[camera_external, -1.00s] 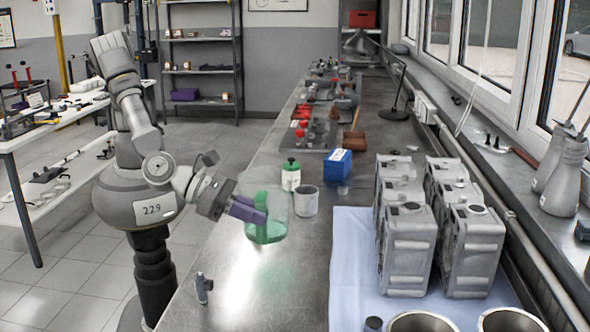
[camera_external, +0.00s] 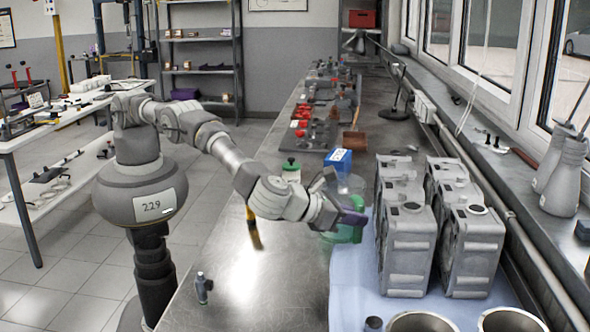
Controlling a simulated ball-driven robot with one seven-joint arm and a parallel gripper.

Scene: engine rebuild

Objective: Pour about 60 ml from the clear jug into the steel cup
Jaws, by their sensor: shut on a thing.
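My gripper (camera_external: 352,212), with purple fingers, is shut on the clear jug (camera_external: 349,184), beside the nearest engine block. Green liquid (camera_external: 344,236) shows in the jug's lower part. The jug is partly hidden by the gripper, and I cannot tell its exact tilt or whether it is clear of the bench. The steel cup is not visible now; my wrist covers the spot where a grey cup stood. I see no liquid stream.
Grey engine blocks (camera_external: 407,245) stand on a light blue mat (camera_external: 350,290) just right of the jug. A blue box (camera_external: 338,161) and a green-capped bottle (camera_external: 291,168) stand behind my wrist.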

